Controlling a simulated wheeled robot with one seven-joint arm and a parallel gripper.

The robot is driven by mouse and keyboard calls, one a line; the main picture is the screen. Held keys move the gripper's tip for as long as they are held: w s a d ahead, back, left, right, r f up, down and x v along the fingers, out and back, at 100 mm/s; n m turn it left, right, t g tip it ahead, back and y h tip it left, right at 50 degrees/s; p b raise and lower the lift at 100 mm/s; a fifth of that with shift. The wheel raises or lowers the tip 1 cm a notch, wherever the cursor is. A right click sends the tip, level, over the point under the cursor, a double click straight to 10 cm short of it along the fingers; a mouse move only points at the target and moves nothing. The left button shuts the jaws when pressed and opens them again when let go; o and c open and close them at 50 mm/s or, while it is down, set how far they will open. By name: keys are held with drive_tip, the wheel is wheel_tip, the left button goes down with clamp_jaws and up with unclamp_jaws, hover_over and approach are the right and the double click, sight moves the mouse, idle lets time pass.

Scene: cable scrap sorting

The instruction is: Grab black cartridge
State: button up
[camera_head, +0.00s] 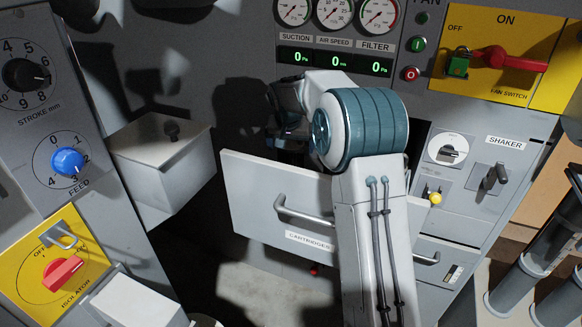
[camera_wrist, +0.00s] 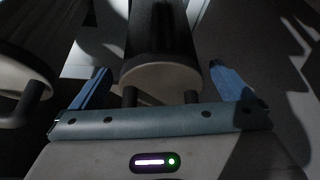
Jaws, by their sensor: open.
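In the wrist view, my gripper (camera_wrist: 160,72) is open, its two blue fingers on either side of a dark cylinder, the black cartridge (camera_wrist: 160,35), with a pale beige end cap (camera_wrist: 158,76) facing me. Gaps show between the cap and both fingers. A second cylinder (camera_wrist: 22,55) with a pale end and a dark handle stands to the left, outside the fingers. In the head view, my arm reaches over the pulled-out drawer labelled CARTRIDGES (camera_head: 255,195). My fingers and the cartridge are hidden there behind my arm and the drawer front.
Dark cylinders with pale rings (camera_head: 518,283) stand at the lower right. A grey box (camera_head: 165,170) juts out left of the drawer. The control panel with gauges (camera_head: 335,14) rises close behind my arm. A yellow isolator panel (camera_head: 60,268) is at the lower left.

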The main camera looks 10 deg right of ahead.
drive_tip(key=shift+w+f, duration=0.15)
drive_tip(key=shift+f, duration=0.25)
drive_tip(key=shift+r, duration=0.1)
drive_tip(key=c, duration=1.8)
drive_tip(key=shift+o, duration=0.2)
